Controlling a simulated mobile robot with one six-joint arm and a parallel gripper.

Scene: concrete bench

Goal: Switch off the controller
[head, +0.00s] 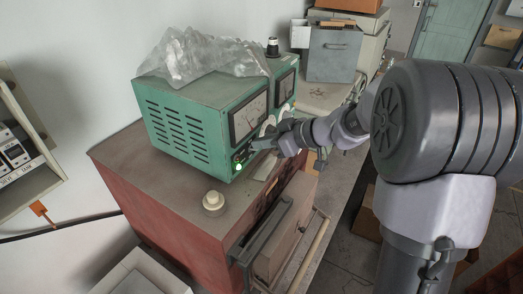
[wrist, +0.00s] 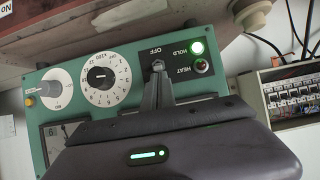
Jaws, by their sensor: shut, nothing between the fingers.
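The controller is a green metal box (head: 190,125) on a red-brown cabinet, with two meters on its front. The lamp by HEAT (wrist: 201,66) looks dark. My gripper (head: 259,143) is shut and empty, its tips (wrist: 158,72) at the panel just by the OFF label. The tips hide the switch there, so its position and any contact are unclear.
A crumpled clear plastic sheet (head: 195,57) lies on top of the controller, with a small dark-capped object (head: 272,47) behind. A pale round knob-like piece (head: 213,202) stands on the cabinet top (head: 150,165). An open breaker box (wrist: 290,97) is on the wall.

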